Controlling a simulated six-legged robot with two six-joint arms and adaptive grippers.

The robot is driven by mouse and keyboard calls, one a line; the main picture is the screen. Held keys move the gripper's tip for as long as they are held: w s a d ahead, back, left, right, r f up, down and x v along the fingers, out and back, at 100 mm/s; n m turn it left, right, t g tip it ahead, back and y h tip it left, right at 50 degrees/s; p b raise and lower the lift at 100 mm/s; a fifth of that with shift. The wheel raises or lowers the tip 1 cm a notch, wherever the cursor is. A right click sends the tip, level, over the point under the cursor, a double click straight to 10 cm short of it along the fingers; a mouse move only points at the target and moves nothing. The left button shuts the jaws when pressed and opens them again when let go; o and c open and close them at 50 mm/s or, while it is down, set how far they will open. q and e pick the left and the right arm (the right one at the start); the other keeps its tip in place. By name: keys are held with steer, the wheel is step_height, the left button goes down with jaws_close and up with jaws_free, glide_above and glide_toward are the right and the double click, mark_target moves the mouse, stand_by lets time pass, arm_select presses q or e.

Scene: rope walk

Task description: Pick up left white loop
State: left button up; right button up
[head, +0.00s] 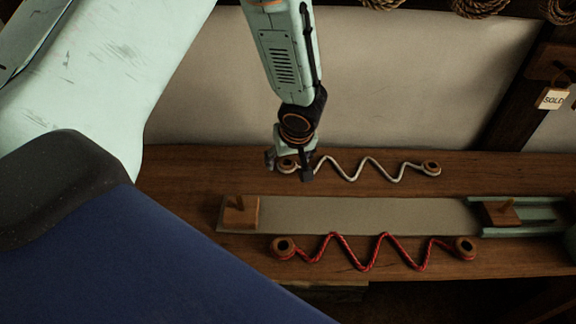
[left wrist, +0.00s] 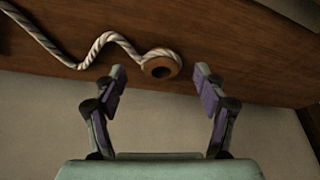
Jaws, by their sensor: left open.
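The white rope (head: 366,166) lies in a zigzag along the back of the wooden bench, with a loop around a brown ring at each end. Its left loop (head: 287,164) is at my left gripper (head: 290,169), which hangs over it and partly covers it. In the left wrist view the white loop with its brown ring (left wrist: 160,66) lies on the wood just beyond the fingertips. My left gripper (left wrist: 160,75) is open there, with a finger on either side of the loop and nothing held. The right loop (head: 431,168) is clear. My right gripper is not in view.
A red rope (head: 372,252) with ringed ends lies along the bench's (head: 180,185) front edge. A grey board (head: 360,216) with wooden blocks (head: 240,212) lies between the ropes. Rope coils (head: 480,6) and a SOLD tag (head: 553,98) hang at the back.

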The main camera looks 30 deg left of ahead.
arm_select(q)
steer(key=shift+a+f, duration=0.25)
steer(key=shift+w+d+f, duration=0.1)
steer(key=c, duration=0.8)
steer(key=shift+c, duration=1.2)
step_height(320, 180, up, 10)
steer(key=p, duration=0.2)
